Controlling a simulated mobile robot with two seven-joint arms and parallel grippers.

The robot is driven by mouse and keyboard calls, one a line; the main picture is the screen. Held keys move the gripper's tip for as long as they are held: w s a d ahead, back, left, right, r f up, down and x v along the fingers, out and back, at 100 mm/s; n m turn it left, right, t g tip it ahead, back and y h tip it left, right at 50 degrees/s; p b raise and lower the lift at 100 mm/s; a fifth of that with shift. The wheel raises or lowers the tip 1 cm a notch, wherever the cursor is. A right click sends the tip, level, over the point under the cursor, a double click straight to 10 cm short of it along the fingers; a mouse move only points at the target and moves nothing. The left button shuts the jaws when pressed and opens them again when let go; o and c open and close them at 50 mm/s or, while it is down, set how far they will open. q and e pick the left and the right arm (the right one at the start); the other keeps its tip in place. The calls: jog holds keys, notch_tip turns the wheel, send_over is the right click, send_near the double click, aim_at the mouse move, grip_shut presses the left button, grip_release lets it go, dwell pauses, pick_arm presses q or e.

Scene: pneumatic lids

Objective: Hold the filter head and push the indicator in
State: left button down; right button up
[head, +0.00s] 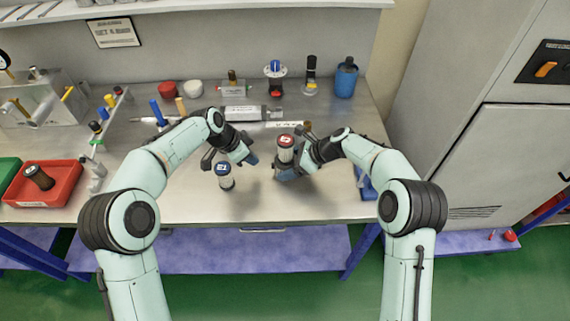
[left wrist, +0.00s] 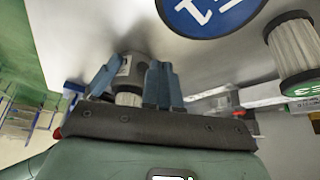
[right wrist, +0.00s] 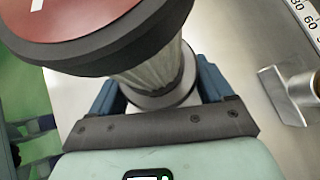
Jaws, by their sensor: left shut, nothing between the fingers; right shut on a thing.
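A red-topped, upright unit with a pale ribbed body (head: 286,143) stands near the table's middle. My right gripper (head: 287,173) is shut on it low down; in the right wrist view its red top (right wrist: 75,20) and ribbed body (right wrist: 150,70) rise above the blue fingers. A similar blue-topped unit (head: 223,170) stands to the left. My left gripper (head: 251,158) is shut and empty, just right of the blue-topped unit. The blue top (left wrist: 212,10) looms close in the left wrist view. Which is the filter head and where the indicator sits, I cannot tell.
A red tray (head: 62,196) with a dark cylinder in it lies at the far left. The front strip of the table is clear.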

pick_arm(q)
jog(key=shift+a+r, duration=0.1)
jog(key=shift+a, duration=0.05)
pick_arm(e)
jog(key=shift+s+f, duration=0.1)
jog(key=shift+f, duration=0.2)
pick_arm(q)
jog(key=v, duration=1.2)
jog(key=shift+s, duration=0.1)
pick_arm(e)
jog(key=o, duration=1)
jog(key=shift+c, duration=0.2)
jog(key=shift+r, duration=0.15)
jog(key=shift+r, duration=0.1)
